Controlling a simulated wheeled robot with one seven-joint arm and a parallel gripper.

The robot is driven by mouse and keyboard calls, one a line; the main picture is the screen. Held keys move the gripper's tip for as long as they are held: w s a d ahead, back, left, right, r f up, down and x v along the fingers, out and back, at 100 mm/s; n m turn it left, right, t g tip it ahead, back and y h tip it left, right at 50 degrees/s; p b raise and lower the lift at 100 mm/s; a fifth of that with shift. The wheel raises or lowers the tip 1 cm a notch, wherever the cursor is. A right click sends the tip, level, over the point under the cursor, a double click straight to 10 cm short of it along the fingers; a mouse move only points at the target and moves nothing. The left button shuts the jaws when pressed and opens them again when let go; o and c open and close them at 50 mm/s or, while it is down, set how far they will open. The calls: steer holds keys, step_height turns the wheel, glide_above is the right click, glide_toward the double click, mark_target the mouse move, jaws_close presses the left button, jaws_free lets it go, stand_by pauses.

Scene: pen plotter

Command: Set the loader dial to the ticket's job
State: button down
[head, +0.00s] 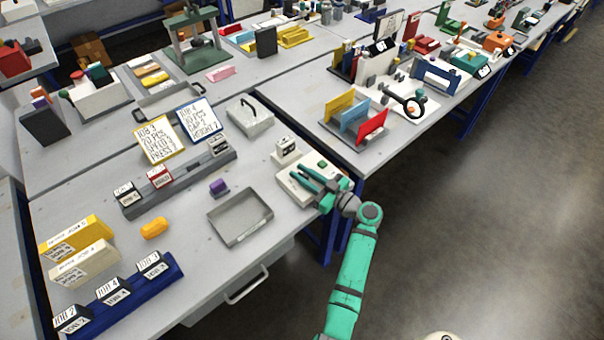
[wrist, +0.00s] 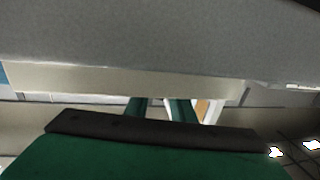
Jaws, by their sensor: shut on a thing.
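The loader (head: 295,191) is a cream box at the right front corner of the near table, with a small black-and-white label block (head: 286,148) behind it. My gripper (head: 311,174) reaches over the loader's top from the right and is shut on its dial, which the fingers hide; its setting cannot be read. In the wrist view my two green fingers (wrist: 159,106) stand close together under a large grey surface. A yellow-framed ticket (head: 158,139) reads JOB 3, 20 PCS, SPEED 3, PRESS 7. A blue-framed ticket (head: 198,119) reads JOB 4, 10 PCS; its lower lines are hard to read.
A grey open tray (head: 240,217) lies left of the loader, with a purple block (head: 218,187) behind it. A grey rail (head: 190,178) holds several labelled blocks. A blue rack (head: 130,296) holds job cards. A neighbouring table with coloured plates (head: 372,126) stands behind right.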

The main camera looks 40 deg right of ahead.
stand_by(0.5)
steer(key=c, duration=1.8)
jaws_free()
steer(key=shift+s, duration=0.1)
steer(key=v, duration=1)
steer(key=shift+s+d, duration=0.25)
